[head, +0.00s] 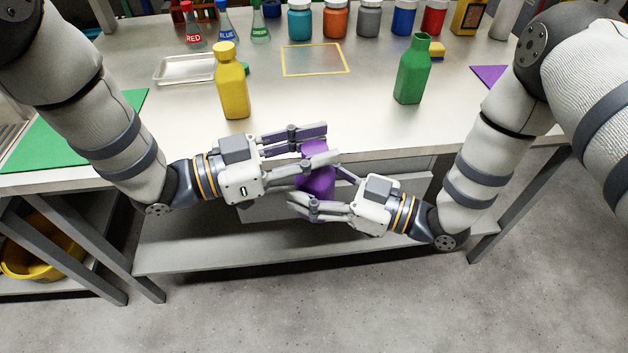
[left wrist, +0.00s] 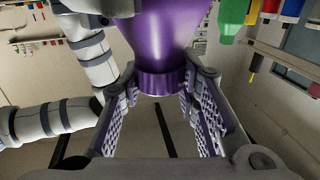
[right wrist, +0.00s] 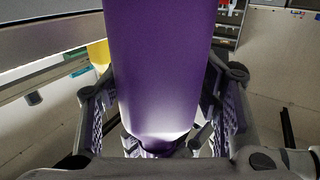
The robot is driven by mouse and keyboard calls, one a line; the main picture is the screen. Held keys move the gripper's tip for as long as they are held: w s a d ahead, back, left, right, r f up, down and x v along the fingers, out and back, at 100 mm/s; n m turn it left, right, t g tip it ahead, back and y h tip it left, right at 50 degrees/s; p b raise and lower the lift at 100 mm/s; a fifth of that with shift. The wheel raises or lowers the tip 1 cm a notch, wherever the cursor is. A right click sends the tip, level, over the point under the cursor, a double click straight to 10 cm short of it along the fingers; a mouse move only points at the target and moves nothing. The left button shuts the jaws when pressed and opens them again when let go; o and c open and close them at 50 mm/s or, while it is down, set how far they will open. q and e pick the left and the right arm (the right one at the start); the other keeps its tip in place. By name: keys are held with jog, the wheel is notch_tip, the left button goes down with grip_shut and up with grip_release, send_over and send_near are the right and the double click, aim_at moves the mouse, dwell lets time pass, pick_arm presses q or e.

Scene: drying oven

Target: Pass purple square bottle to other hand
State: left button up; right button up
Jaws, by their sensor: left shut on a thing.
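The purple bottle (head: 318,182) is held in the air in front of the table's front edge, with both grippers at it. My left gripper (head: 331,143) is shut on the bottle; in the left wrist view the bottle's ribbed neck end (left wrist: 160,82) sits between its fingers. My right gripper (head: 315,188) has its fingers spread on either side of the bottle. In the right wrist view the bottle's body (right wrist: 160,70) lies between those fingers, with a gap showing at each side. The fingers hide part of the bottle in the head view.
On the table (head: 350,110) stand a yellow bottle (head: 234,90) and a green bottle (head: 411,72). A metal tray (head: 172,70), several flasks and coloured jars are further back. A shelf (head: 200,255) runs below the table.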

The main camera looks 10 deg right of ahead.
jog(key=c, duration=0.6)
pick_arm(q)
jog(key=o, duration=1.3)
jog(key=shift+c, duration=0.2)
